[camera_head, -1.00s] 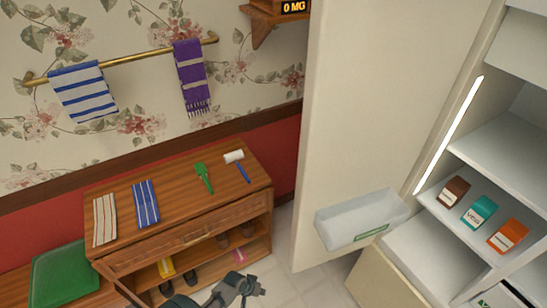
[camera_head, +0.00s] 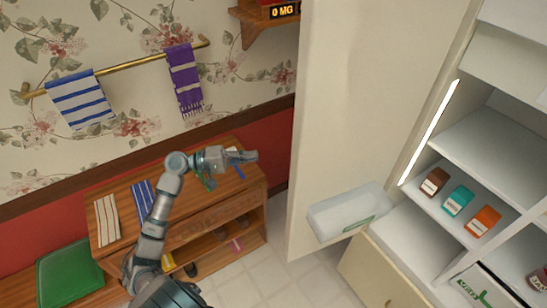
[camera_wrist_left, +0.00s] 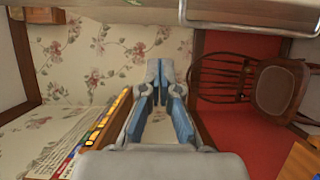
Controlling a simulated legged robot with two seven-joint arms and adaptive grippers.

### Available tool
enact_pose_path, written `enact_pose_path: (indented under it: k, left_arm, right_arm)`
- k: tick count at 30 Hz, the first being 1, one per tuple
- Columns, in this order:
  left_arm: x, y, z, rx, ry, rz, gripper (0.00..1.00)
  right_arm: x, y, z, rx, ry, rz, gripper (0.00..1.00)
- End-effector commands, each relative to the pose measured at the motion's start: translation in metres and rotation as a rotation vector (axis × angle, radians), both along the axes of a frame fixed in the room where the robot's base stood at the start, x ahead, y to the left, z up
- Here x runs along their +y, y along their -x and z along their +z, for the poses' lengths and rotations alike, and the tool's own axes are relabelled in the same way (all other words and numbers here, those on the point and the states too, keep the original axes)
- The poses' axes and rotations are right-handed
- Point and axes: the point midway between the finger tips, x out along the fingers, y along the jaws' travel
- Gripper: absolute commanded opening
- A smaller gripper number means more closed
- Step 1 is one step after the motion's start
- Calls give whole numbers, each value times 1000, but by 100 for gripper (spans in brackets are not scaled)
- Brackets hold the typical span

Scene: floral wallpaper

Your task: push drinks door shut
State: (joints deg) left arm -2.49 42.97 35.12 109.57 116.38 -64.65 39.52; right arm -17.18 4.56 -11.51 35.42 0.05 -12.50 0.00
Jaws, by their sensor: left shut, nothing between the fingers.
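The drinks door (camera_head: 345,110) is a tall cream fridge door standing open, with a clear bin (camera_head: 350,212) on its inner side. The open fridge cabinet (camera_head: 440,235) is to its right. My left gripper (camera_head: 255,157) is shut and empty, to the left of the door and above the wooden bench, apart from the door. The left wrist view shows its fingers (camera_wrist_left: 155,75) together with nothing between them. My right gripper is not in view.
The wooden bench (camera_head: 110,250) holds striped cloths (camera_head: 106,218), a green tool and a blue-handled tool, partly behind my arm. Cartons (camera_head: 458,200) stand on a fridge shelf. A towel rail (camera_head: 130,65) is on the wall. The wrist view shows a wooden chair (camera_wrist_left: 272,88).

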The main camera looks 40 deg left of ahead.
Motion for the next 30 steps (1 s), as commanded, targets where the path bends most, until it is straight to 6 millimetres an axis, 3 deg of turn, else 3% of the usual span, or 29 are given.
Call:
enact_pose_path:
  k: [15, 21, 30]
  left_arm:
    - [-73, -68, 3, 0, -1, -1, 0]
    - [-95, -49, 0, 1, -1, 1, 0]
    - [-103, -44, -2, 1, -1, 2, 0]
  right_arm:
    - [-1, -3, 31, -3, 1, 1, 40]
    - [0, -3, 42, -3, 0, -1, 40]
    - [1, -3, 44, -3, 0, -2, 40]
